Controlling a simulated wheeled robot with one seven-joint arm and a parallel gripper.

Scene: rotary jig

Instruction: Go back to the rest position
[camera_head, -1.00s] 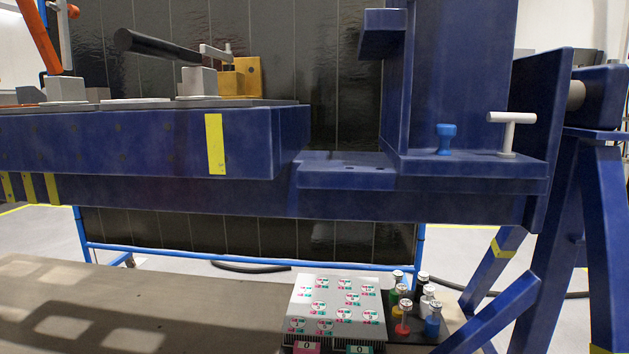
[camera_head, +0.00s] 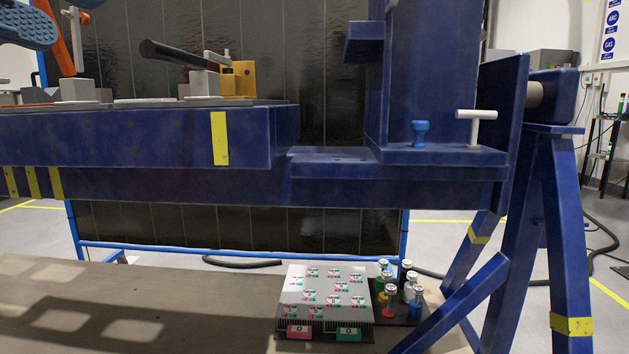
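My gripper is not in view. A blue-grey rounded part with small holes (camera_head: 25,24) enters at the top left corner and looks like a piece of my arm; I cannot tell which. The big blue jig beam (camera_head: 110,139) spans the view, with a yellow stripe (camera_head: 220,138) on its front face. On its right shelf stand a small blue knob (camera_head: 420,133) and a white T-handle (camera_head: 476,123). A black clamp lever (camera_head: 177,54) and a yellow bracket (camera_head: 239,78) sit on top at the left.
A grey platform (camera_head: 190,300) lies low in front. On it are a white label board (camera_head: 322,291) and a rack of several coloured pins (camera_head: 389,300). Blue legs (camera_head: 562,235) stand at the right, a dark panel behind. Floor shows at the far right.

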